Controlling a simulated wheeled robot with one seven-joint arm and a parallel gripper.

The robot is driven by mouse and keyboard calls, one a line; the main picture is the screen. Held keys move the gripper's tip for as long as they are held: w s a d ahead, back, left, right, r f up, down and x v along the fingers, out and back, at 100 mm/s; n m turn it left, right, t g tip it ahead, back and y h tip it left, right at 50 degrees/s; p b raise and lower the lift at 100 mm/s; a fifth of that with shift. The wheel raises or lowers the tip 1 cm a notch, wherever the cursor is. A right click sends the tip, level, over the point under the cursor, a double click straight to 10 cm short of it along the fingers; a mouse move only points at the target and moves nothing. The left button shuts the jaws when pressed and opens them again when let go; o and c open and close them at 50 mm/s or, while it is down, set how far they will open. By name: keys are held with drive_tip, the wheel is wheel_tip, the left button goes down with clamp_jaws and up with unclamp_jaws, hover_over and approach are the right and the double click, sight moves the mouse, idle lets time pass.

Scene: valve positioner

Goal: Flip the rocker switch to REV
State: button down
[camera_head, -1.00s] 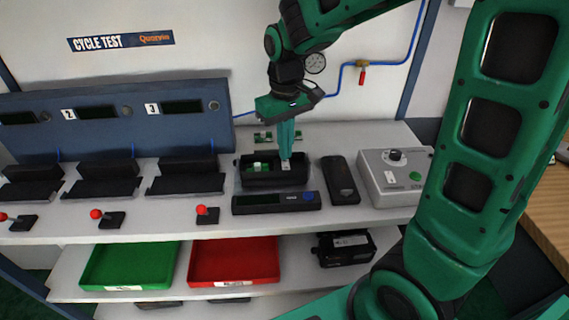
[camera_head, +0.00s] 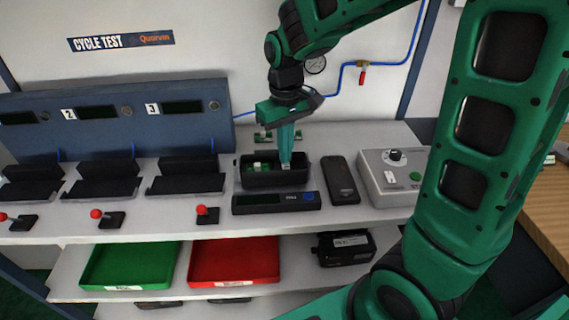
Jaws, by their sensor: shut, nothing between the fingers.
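My gripper (camera_head: 286,163) points down, fingers together, with its tips inside or just over the right part of an open black housing (camera_head: 276,181) on the bench. A small pale part (camera_head: 286,167) shows at the fingertips. I cannot tell whether the tips touch it. A green board with a white part (camera_head: 258,167) lies in the left of the housing. The rocker switch and its REV marking cannot be made out for certain. A small white switch-like piece (camera_head: 389,176) is on the grey control box (camera_head: 405,195) at the right, well apart from my gripper.
A black bar-shaped device with a display (camera_head: 262,204) lies in front of the housing. A dark handheld unit (camera_head: 341,180) lies to its right. Black stands (camera_head: 186,183) and red-knobbed levers (camera_head: 207,211) fill the left. Green (camera_head: 130,266) and red (camera_head: 234,262) trays sit below.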

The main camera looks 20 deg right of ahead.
wheel_tip(320, 180, up, 7)
idle(0.9)
drive_tip(key=shift+d, duration=0.1)
idle(0.3)
drive_tip(key=s+d+f+m, duration=0.2)
drive_tip(key=s+d+m, duration=0.2)
drive_tip(key=s+d, duration=0.4)
drive_tip(key=s+d+f+m, duration=0.2)
drive_tip(key=s+d+m, duration=0.2)
drive_tip(key=s+d, duration=0.5)
drive_tip(key=s, duration=0.6)
drive_tip(key=shift+s+d+m, duration=0.15)
drive_tip(key=shift+d+m, duration=0.05)
drive_tip(key=shift+m, duration=0.2)
drive_tip(key=shift+f, duration=0.15)
drive_tip(key=shift+w+f, duration=0.2)
drive_tip(key=shift+w, duration=0.45)
